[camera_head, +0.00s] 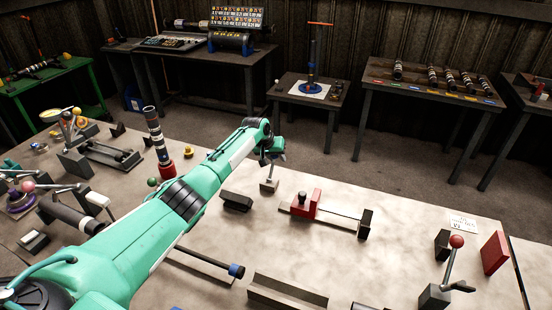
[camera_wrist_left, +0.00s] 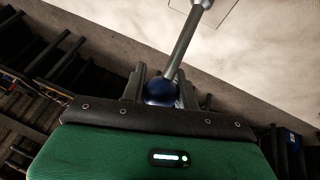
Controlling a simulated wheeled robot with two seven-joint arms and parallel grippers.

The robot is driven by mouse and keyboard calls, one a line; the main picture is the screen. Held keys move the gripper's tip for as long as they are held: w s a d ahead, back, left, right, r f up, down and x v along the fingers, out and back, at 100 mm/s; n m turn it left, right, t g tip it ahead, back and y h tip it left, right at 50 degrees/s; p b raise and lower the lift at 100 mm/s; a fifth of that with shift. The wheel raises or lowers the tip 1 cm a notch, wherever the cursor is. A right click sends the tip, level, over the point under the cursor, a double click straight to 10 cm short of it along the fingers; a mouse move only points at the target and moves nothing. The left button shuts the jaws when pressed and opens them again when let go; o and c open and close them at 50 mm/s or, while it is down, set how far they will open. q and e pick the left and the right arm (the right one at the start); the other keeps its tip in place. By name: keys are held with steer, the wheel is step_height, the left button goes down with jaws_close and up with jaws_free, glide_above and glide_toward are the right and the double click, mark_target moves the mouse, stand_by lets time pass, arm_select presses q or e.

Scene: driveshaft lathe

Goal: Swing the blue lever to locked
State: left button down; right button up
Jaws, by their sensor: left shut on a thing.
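My left gripper (camera_head: 272,158) is at the far end of my green arm, over the far middle of the workbench (camera_head: 395,240). In the left wrist view, its dark fingers (camera_wrist_left: 158,88) are shut on the blue ball knob (camera_wrist_left: 160,93) of the lever. The lever's metal rod (camera_wrist_left: 182,45) runs from the knob up and to the right in that view. In the head view the lever's small grey base (camera_head: 269,186) stands on the bench just below the gripper; the blue knob is hidden there. My right gripper is in neither view.
Right of the lever is a red block on a slide (camera_head: 306,204), and left of it a dark block (camera_head: 237,201). A red-knobbed lever (camera_head: 456,242) stands at the right. A striped shaft (camera_head: 155,135) stands upright left of my arm.

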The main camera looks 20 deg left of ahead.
arm_select(q)
steer(key=shift+f, duration=0.2)
steer(key=c, duration=1.3)
jaws_free()
steer(key=shift+o, duration=1.2)
steer(key=shift+w+f, duration=0.1)
steer(key=shift+v, duration=0.85)
steer(key=b+v, duration=0.2)
steer(key=v, duration=1)
